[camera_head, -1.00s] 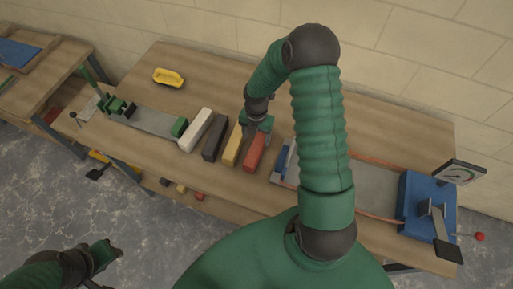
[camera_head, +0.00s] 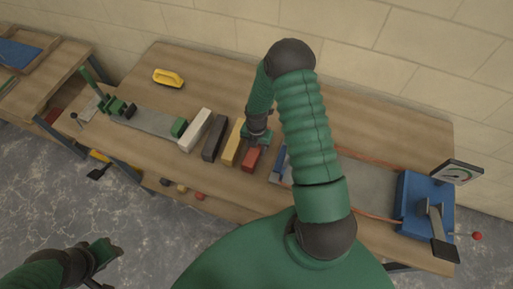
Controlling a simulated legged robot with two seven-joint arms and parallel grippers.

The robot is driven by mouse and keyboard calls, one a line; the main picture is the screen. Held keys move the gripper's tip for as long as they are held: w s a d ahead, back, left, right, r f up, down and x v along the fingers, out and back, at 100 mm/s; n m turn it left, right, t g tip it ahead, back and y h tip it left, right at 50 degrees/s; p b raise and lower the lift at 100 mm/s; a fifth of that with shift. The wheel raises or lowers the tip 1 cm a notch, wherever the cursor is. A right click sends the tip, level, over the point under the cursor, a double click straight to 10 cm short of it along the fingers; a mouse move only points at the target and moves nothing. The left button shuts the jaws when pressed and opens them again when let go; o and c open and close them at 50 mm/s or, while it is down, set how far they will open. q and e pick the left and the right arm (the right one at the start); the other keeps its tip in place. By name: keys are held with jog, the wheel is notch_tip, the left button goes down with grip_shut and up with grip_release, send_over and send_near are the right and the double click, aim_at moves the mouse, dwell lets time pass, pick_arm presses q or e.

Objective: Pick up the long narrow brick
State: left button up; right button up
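Several bricks lie side by side on the wooden bench: a white brick (camera_head: 195,130), a dark grey brick (camera_head: 214,138), a yellow brick (camera_head: 232,146) and a red brick (camera_head: 250,160). The white one looks long, but I cannot tell for sure which is the long narrow brick. My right gripper (camera_head: 257,139) is over the far part of the red brick and hides it. I cannot tell whether it touches the brick or how its fingers stand. My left gripper (camera_head: 112,252) is low at the left, over the floor, away from the bench; its fingers are unclear.
The bench (camera_head: 330,105) is clear behind the bricks. A yellow-handled tool (camera_head: 168,77) lies at the back left. A green clamp device (camera_head: 125,108) is left of the bricks. A blue machine with a dial (camera_head: 418,205) stands at the right end. A wall rises behind.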

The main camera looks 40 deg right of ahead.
grip_shut()
jog(key=shift+w, duration=0.1)
